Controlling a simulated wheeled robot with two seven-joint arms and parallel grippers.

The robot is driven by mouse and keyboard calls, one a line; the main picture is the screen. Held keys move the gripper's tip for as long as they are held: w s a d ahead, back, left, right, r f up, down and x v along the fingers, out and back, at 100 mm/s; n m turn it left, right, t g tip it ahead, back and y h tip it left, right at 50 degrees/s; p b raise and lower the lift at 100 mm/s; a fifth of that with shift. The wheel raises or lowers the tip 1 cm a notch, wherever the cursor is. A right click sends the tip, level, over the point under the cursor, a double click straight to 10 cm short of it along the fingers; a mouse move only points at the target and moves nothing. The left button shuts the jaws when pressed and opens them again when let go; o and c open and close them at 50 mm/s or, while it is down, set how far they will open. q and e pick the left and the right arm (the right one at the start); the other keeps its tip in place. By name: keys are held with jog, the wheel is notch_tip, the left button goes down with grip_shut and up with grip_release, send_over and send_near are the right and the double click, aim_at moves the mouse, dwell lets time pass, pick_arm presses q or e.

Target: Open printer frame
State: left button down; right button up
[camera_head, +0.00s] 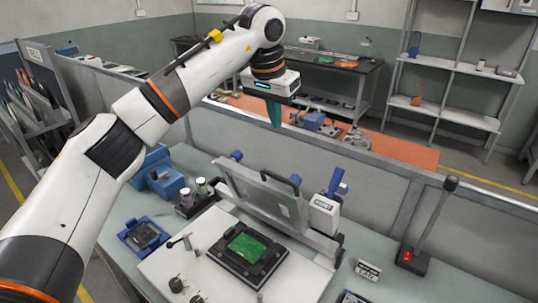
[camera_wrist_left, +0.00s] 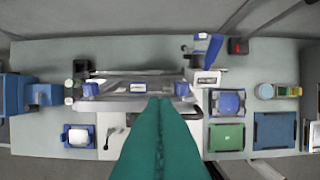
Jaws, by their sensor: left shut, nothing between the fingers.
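The printer frame (camera_head: 262,197) is a grey panel on the white printer base (camera_head: 190,270). It stands tilted up, leaning back from the base, with a dark handle (camera_head: 295,181) near its top edge. Below it a green board (camera_head: 243,246) lies in a black holder on the base. My left gripper (camera_head: 274,122) has teal fingers pointing down, shut and empty, in the air above and behind the frame, apart from it. In the left wrist view the teal fingers (camera_wrist_left: 158,105) hide part of the base; the raised frame (camera_wrist_left: 125,88) shows nearly edge-on beyond their tips. My right gripper is not in view.
A blue device (camera_head: 158,177) and small jars (camera_head: 202,186) stand left of the printer. A blue tray (camera_head: 145,234) lies in front of them. A signal post (camera_head: 430,228) stands at the right. A low partition (camera_head: 350,174) runs behind the table.

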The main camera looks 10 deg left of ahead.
pick_arm(q)
jog(key=p, duration=0.3)
send_over(272, 183)
jog(key=w+d, duration=0.1)
jog(key=w, duration=0.2)
jog(key=s+a+x, duration=0.1)
jog(key=s+x, duration=0.1)
jog(key=x, duration=0.6)
jog(key=shift+s+a+f+p, duration=0.2)
jog(key=shift+s+f+p, duration=0.65)
jog(key=shift+s+f, duration=0.1)
jog(key=shift+s+a+f, duration=0.2)
jog(key=shift+s+f, duration=0.05)
jog(key=shift+s, duration=0.2)
jog(key=shift+f, duration=0.15)
